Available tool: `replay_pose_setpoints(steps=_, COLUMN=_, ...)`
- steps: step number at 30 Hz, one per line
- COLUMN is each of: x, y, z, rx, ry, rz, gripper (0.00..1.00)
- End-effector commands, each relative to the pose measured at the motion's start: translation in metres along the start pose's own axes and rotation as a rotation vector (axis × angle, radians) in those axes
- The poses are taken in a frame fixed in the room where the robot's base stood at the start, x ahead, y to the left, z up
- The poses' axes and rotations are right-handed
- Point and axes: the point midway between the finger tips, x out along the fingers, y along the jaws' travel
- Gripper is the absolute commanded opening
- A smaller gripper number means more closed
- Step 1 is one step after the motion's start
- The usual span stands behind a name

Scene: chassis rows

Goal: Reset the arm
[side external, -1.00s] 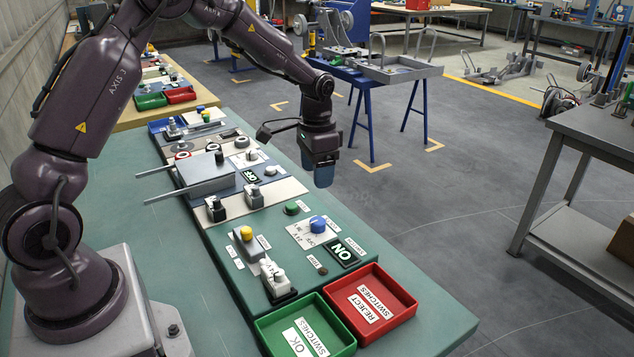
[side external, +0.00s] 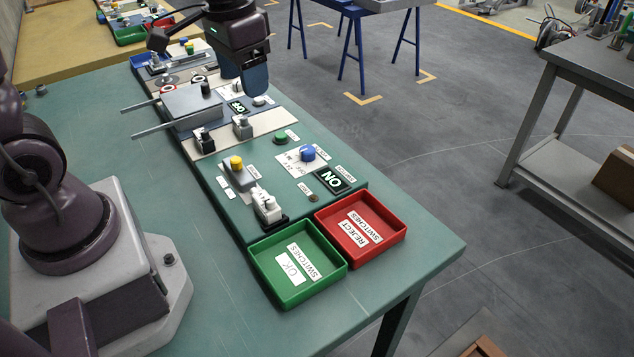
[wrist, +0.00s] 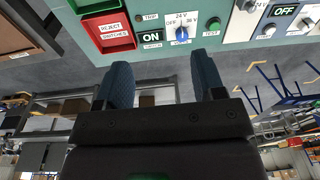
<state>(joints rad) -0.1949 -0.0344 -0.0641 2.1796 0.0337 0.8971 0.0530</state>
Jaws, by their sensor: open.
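My gripper (side external: 254,78) hangs above the far right side of the table in the side external view, over the panel row near the OFF plate (side external: 237,106). In the wrist view its two blue fingers (wrist: 165,88) are apart with nothing between them. Beyond them the wrist view shows the green panel with the ON plate (wrist: 151,37) and a blue selector knob (wrist: 181,36). The same knob (side external: 308,153) shows in the side external view, apart from my gripper.
A green OK SWITCHES tray (side external: 264,289) and a red REJECT SWITCHES tray (side external: 395,237) stand at the near end, both empty apart from labels. A grey box with rods (side external: 190,104) lies on the panels. A grey bench (side external: 590,75) stands at right across clear floor.

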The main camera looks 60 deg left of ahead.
Motion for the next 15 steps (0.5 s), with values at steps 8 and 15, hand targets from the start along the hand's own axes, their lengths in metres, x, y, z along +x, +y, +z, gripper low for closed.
replay_pose_setpoints(steps=8, x=-0.05, y=0.023, z=0.073, rx=-0.007, ry=0.211, rz=0.022, gripper=0.63)
replay_pose_setpoints(steps=15, x=-0.074, y=0.032, z=0.096, rx=0.031, ry=0.363, rz=0.048, gripper=0.63)
